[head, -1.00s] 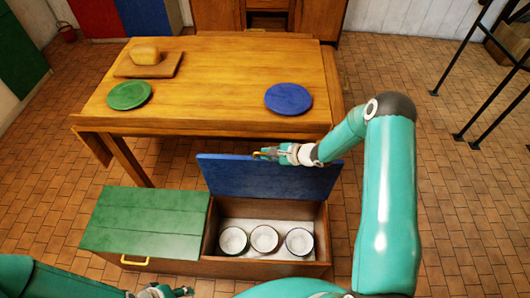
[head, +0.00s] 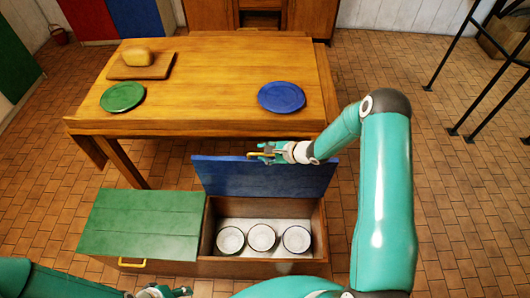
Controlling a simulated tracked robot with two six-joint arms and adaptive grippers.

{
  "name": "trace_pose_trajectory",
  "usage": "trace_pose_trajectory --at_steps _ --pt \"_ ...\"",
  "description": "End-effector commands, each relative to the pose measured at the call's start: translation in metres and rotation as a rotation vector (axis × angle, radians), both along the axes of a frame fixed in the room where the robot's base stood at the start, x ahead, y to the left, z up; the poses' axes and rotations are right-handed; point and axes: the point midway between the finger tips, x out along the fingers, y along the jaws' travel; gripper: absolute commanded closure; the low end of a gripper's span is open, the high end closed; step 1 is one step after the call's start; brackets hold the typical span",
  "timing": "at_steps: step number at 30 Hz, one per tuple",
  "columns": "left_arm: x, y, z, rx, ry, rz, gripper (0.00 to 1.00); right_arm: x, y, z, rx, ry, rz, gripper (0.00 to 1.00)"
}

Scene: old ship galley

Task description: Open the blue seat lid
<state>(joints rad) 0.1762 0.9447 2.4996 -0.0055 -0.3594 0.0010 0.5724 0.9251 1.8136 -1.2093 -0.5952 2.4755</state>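The blue seat lid (head: 300,178) stands raised, nearly upright, at the back of the right half of the bench box (head: 265,268). That compartment is open and shows three white bowls (head: 262,238) in a row. My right gripper (head: 262,153) is at the lid's top edge, by its yellow handle (head: 253,155). Its fingers look spread apart, one on each side of the handle; whether they touch it cannot be told. My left gripper (head: 180,292) is low at the bottom edge, partly cut off, in front of the bench, and its opening is unclear.
The green seat lid (head: 143,225) is closed, with a yellow handle (head: 132,263) at its front. The wooden table (head: 200,85) stands close behind the raised lid, bearing a blue plate (head: 282,97), a green plate (head: 122,97) and bread on a board (head: 140,70).

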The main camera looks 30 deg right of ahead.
Motion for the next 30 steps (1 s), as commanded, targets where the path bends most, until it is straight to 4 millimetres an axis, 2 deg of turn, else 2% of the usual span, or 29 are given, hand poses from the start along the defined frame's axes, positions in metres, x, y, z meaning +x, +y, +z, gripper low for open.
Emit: trace_pose_trajectory --at_steps 18,23,30 --pt "0.0 0.0 0.0 0.0 0.0 0.0 0.6 -0.074 -0.042 0.06 -0.003 -0.002 -0.003 0.63" --pt "0.0 0.0 0.0 0.0 0.0 0.0 0.6 -0.082 -0.045 0.066 -0.001 0.0 -0.002 0.63" --pt "0.0 0.0 0.0 0.0 0.001 0.0 0.6 -0.083 -0.045 0.066 -0.001 0.0 -0.001 0.63"
